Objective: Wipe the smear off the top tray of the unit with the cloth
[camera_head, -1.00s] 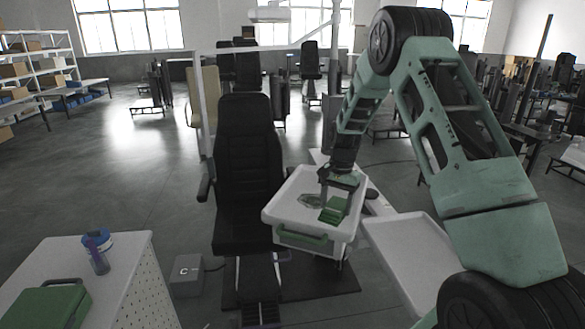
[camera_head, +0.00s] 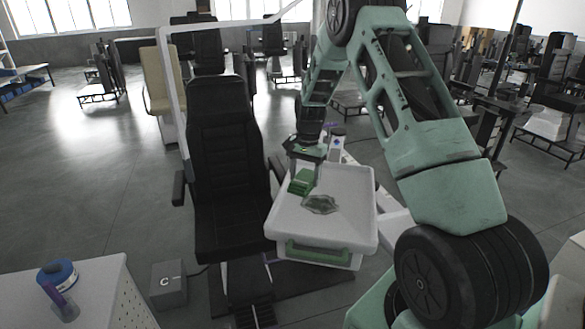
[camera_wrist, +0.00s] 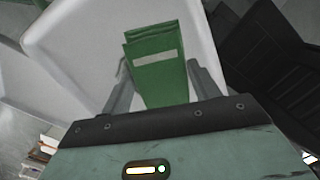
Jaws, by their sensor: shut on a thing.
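The white top tray (camera_head: 345,220) of the unit stands to the right of a black chair. A grey-green smear (camera_head: 320,204) lies near the middle of the tray's floor. My gripper (camera_head: 305,170) is shut on the folded green cloth (camera_head: 300,183), over the far left part of the tray, behind and left of the smear. In the wrist view the cloth (camera_wrist: 158,75), with a pale stripe, sits between the two grey fingers over the white tray (camera_wrist: 90,45). I cannot tell whether the cloth touches the tray. The smear does not show in the wrist view.
The black chair (camera_head: 225,150) stands close along the tray's left side. A grey box (camera_head: 168,284) is on the floor at front left. Open floor lies at far left.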

